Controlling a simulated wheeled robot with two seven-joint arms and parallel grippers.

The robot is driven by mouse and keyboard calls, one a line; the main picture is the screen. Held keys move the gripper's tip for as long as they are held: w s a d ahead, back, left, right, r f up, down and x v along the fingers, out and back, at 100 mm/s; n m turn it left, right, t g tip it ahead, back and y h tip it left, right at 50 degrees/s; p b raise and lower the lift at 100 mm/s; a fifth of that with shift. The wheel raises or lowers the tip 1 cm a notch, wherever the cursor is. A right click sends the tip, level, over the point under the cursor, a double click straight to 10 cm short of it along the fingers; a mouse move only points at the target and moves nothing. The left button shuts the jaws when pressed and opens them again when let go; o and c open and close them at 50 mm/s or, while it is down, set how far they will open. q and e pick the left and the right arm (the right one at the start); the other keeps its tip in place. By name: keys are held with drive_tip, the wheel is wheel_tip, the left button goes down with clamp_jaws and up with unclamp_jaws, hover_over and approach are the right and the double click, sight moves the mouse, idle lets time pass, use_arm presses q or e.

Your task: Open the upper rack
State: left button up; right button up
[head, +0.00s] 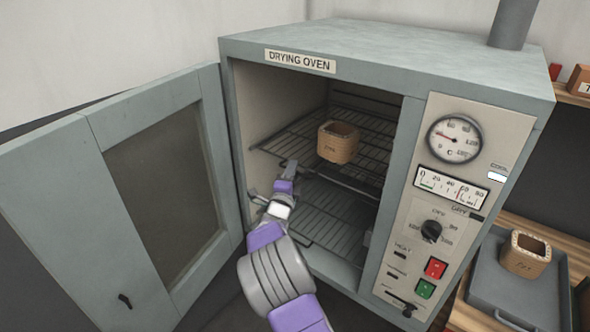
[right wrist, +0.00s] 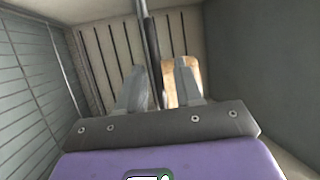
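The upper rack (head: 345,182) is a dark wire shelf inside the drying oven, with its front rail near the oven opening. My right gripper (head: 289,172) is at the left part of the front rail. In the right wrist view the fingers (right wrist: 161,85) stand apart, with a dark bar (right wrist: 151,40) of the rack running between them, close to the left finger. Firm contact with the bar cannot be seen. My left gripper is out of view.
The oven door (head: 70,200) stands wide open at the left. A lower rack (head: 325,220) lies beneath the upper one. The control panel (head: 430,215) is on the right.

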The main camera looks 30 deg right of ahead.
drive_tip(key=shift+x, duration=1.45)
clamp_jaws()
